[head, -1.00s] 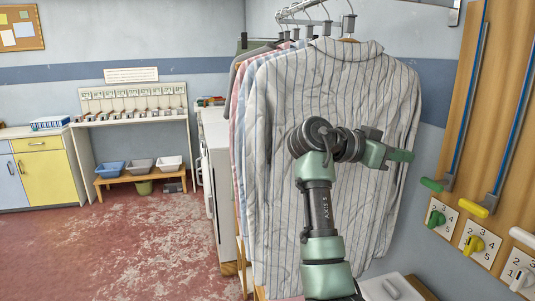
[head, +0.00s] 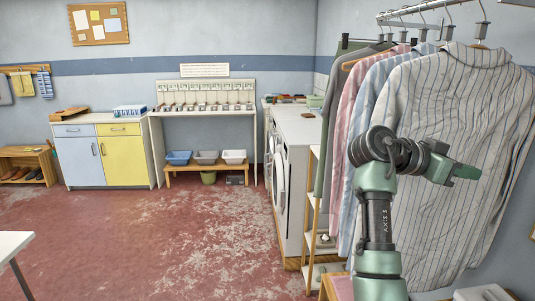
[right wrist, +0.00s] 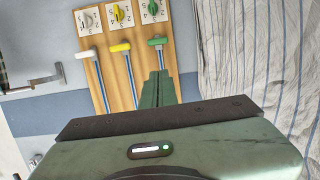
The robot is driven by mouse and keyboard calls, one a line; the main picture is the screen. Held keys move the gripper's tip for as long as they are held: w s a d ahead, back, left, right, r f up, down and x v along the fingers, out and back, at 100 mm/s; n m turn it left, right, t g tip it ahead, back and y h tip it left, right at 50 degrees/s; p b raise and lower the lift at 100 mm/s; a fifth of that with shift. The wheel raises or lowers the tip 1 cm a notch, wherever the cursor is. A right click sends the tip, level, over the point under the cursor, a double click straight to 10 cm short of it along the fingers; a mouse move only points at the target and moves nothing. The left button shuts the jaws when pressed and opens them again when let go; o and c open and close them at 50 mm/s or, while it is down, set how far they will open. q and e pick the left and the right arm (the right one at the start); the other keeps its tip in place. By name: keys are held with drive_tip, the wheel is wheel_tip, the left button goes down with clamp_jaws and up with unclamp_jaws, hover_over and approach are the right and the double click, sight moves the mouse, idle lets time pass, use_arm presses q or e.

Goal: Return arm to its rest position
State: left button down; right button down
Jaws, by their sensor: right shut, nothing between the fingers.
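My right arm rises in the head view in front of the hanging clothes. Its right gripper (head: 468,172) points to the right and overlaps a grey-and-white striped shirt (head: 440,110) in the picture. In the right wrist view, the right gripper's green fingers (right wrist: 158,88) are together with nothing between them. They point towards a wooden panel (right wrist: 111,75), and I cannot tell how far away it is. My left gripper is in neither view.
The striped shirt also hangs at right in the wrist view (right wrist: 240,60). The panel carries white, yellow and green slider handles (right wrist: 157,41) and numbered dials. White machines (head: 297,150) stand left of the clothes. A white table corner (head: 12,243) is at lower left. The red floor (head: 140,235) is open.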

drive_tip(key=s+a+f+n+t+y, duration=0.1)
drive_tip(key=s+f+n+y, duration=0.15)
drive_tip(key=f, duration=0.85)
drive_tip(key=s+f+n+t+y, duration=0.15)
drive_tip(key=f+n, duration=0.25)
drive_tip(key=f, duration=0.6)
drive_tip(key=s+a+f+n+t+y, duration=0.1)
drive_tip(key=s+f+n+y, duration=0.15)
drive_tip(key=f, duration=0.85)
drive_tip(key=s+a+f+n+y, duration=0.3)
drive_tip(key=s+a+f+n, duration=0.25)
drive_tip(key=s+f, duration=0.45)
drive_tip(key=s+a+f+n+g+y, duration=0.1)
drive_tip(key=s+a+f+n+y, duration=0.15)
drive_tip(key=s+a, duration=0.45)
drive_tip(key=s+a+f+n+g+y, duration=0.1)
drive_tip(key=s+a+f+n+y, duration=0.3)
drive_tip(key=s, duration=0.6)
wheel_tip(320, 180, down, 24)
drive_tip(key=m, duration=0.2)
drive_tip(key=s+d+f+g, duration=0.2)
drive_tip(key=s+f, duration=1.4)
drive_tip(key=s, duration=0.1)
drive_tip(key=shift+s+f+h, duration=0.3)
drive_tip(key=shift+s+h, duration=0.1)
